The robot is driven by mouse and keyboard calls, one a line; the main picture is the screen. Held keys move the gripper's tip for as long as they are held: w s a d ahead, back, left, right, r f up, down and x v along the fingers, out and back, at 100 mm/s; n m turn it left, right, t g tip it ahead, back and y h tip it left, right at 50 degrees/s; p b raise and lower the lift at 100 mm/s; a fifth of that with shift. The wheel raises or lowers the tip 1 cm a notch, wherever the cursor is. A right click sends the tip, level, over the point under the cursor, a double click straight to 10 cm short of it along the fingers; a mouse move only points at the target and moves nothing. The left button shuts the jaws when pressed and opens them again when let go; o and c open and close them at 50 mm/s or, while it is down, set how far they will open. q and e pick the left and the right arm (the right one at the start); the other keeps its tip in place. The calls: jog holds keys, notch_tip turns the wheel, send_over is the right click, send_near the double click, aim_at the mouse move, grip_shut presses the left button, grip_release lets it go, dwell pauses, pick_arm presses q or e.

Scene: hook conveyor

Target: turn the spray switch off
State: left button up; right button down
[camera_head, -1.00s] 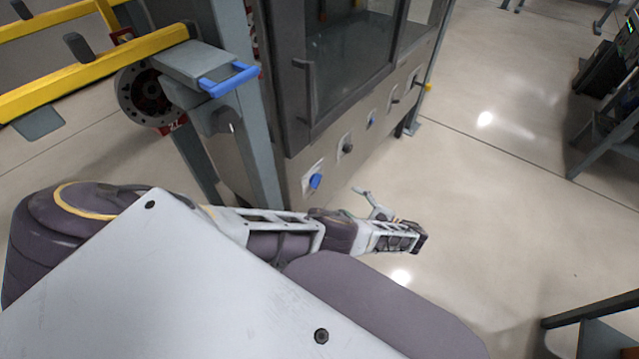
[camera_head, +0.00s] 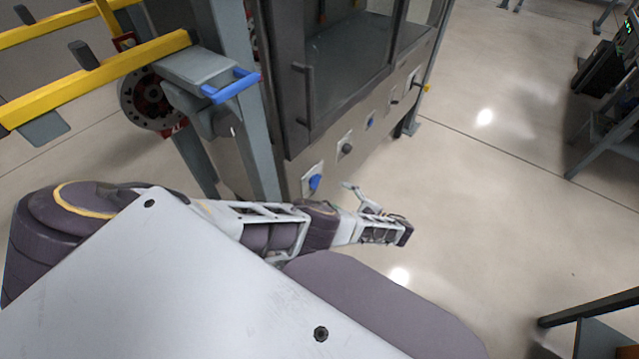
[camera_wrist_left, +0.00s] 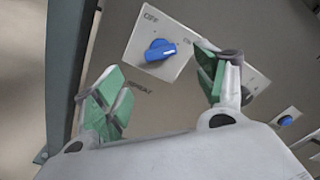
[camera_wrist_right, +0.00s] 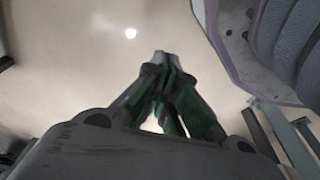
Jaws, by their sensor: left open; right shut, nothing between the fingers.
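A blue rotary knob (camera_wrist_left: 160,50) sits on a white square plate (camera_wrist_left: 140,62) in the left wrist view. OFF is printed at the plate's upper left. The knob's handle points right, toward a partly hidden mark. In the head view the blue knob (camera_head: 315,182) is on the cabinet's lower front, nearest me. My left gripper (camera_wrist_left: 158,82) is open and empty, its fingers spread below and to either side of the knob, with no visible contact. My right gripper (camera_wrist_right: 163,64) is shut and empty above the floor.
The grey cabinet (camera_head: 290,90) carries more knobs farther along, including a dark one (camera_head: 347,148) and another blue one (camera_head: 371,121). The floor right of the cabinet is open.

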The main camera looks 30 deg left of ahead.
aim_at(318, 184)
pick_arm(q)
jog(key=a, duration=0.4)
jog(key=shift+w+a, duration=0.15)
jog(key=shift+w+a+p, duration=0.2)
jog(key=shift+a+p, duration=0.15)
jog(key=shift+a, duration=2.3)
pick_arm(e)
jog(key=shift+s+d+f, duration=0.25)
jog(key=shift+s+f, duration=0.15)
jog(key=shift+f, duration=0.25)
jog(key=shift+s+d+f, duration=0.25)
jog(key=shift+s+f, duration=0.1)
jog(key=shift+f, duration=0.25)
jog(key=shift+w, duration=0.1)
pick_arm(q)
jog(key=c, duration=1)
pick_arm(e)
jog(key=shift+w+r, duration=0.15)
jog(key=shift+w, duration=0.05)
